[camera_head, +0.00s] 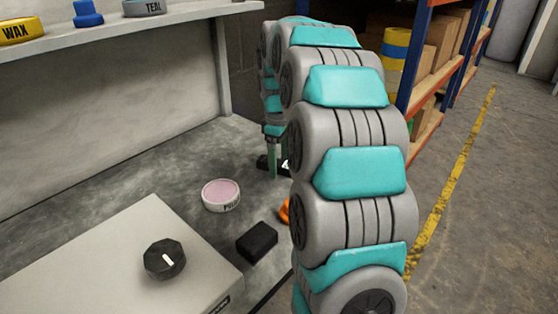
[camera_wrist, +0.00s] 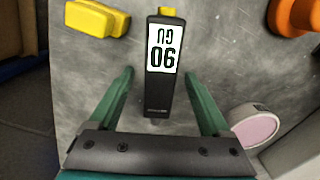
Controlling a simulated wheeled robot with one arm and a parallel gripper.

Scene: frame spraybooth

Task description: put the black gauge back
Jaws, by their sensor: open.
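The black gauge (camera_wrist: 157,96) lies on the grey bench top in the wrist view, its white display with dark digits facing up and a yellow tip at its far end. My gripper (camera_wrist: 157,78) is open, with one green finger on each side of the gauge and a gap to both. In the head view my gripper (camera_head: 273,160) is low over the bench, left of my arm. Only a small part of the gauge (camera_head: 263,162) shows there, beside the fingers. I cannot tell how high the fingertips are above the bench.
A pink-topped tin (camera_head: 221,195), a black block (camera_head: 257,242) and a partly hidden orange thing (camera_head: 284,210) stand nearby. A yellow block (camera_wrist: 97,18) lies left of the gauge. A grey box (camera_head: 110,270) with a black knob (camera_head: 164,259) is in front. A shelf (camera_head: 130,30) holds tins.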

